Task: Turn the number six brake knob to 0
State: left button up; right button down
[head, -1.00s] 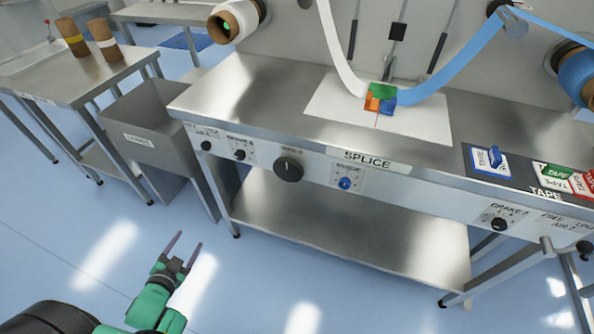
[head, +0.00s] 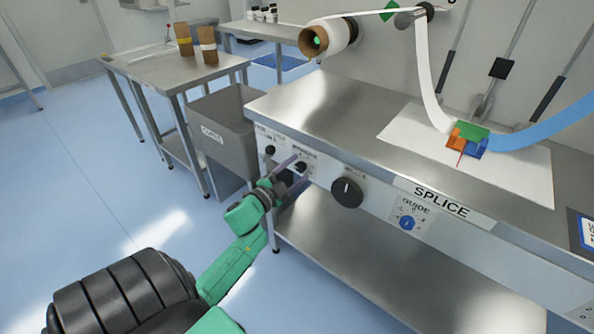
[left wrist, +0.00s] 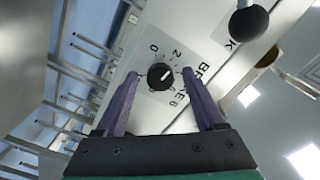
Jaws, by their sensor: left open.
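The brake knob (head: 301,167) is a small black round knob on the front panel of the steel splice table, left of a larger black knob. In the left wrist view the knob (left wrist: 160,76) has a white pointer mark and a printed dial with 0 and 2 readable and a BRAKE label; the label's number is not clear. The pointer lies slanted, off the 0. My left gripper (head: 303,168) is open, its purple fingers reaching toward the panel on either side of the knob. In the left wrist view the knob shows between the fingers; contact cannot be told. My right gripper is out of view.
A black knob (head: 270,150) sits left of the brake knob, a large black knob (head: 347,192) right of it, and a blue guide knob (head: 407,223) farther right. A grey bin (head: 226,128) stands at the table's left end. The floor in front is clear.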

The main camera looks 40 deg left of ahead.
pick_arm(q)
jog(key=shift+w, duration=0.3)
grip_shut()
jog(key=n+p, duration=0.2)
jog(key=shift+r+n+p, duration=0.25)
jog(key=shift+n+p, duration=0.05)
jog(key=shift+p, duration=0.05)
jog(key=n+p, duration=0.2)
jog(key=shift+n, duration=0.3)
jog(key=n+p, duration=0.2)
jog(key=n, duration=0.1)
jog(key=shift+f, duration=0.15)
jog(key=shift+f+n+p, duration=0.1)
jog(key=shift+n+p, duration=0.6)
jog(key=shift+n, duration=0.6)
jog(key=shift+d, duration=0.1)
